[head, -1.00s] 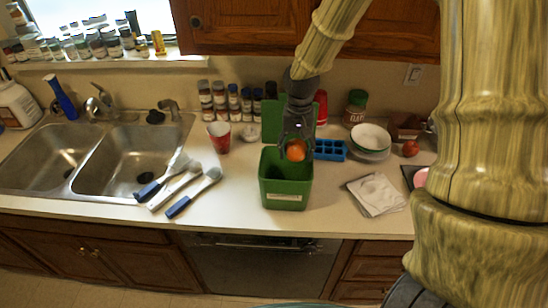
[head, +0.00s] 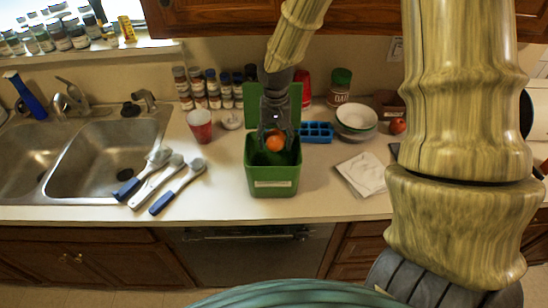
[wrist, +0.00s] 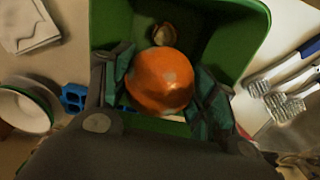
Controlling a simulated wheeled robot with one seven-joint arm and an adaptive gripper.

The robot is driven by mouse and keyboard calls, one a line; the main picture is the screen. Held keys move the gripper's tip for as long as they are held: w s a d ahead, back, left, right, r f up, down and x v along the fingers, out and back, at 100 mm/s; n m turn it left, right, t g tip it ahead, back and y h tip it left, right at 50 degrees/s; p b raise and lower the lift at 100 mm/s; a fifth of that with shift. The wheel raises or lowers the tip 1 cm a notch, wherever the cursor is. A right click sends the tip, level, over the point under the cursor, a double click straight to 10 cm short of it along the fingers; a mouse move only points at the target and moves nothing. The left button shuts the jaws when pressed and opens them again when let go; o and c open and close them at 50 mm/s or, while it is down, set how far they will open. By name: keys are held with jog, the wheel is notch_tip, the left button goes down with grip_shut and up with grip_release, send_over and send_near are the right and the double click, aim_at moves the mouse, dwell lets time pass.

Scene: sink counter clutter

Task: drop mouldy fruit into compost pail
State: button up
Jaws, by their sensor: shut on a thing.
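My gripper (head: 274,134) is shut on an orange round fruit (head: 275,143), held over the mouth of the green compost pail (head: 272,182). In the wrist view the fruit (wrist: 160,80) sits between both fingers and shows a paler, dull patch. The pail's green inside (wrist: 225,45) lies beneath it, with a small brownish scrap (wrist: 163,34) inside. The pail's open lid (head: 254,100) stands up behind it. I cannot tell exactly how far the fruit is below the rim.
A blue tray (head: 317,132), stacked bowls (head: 357,117) and a folded cloth (head: 362,174) are right of the pail. A red cup (head: 200,126) and several brushes (head: 177,181) are left, beside the sink (head: 108,155). Spice jars stand along the wall.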

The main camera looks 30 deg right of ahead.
jog(key=shift+a+f, duration=0.1)
jog(key=shift+f, duration=0.15)
jog(key=o, duration=1.2)
notch_tip(320, 180, up, 12)
dwell(0.4)
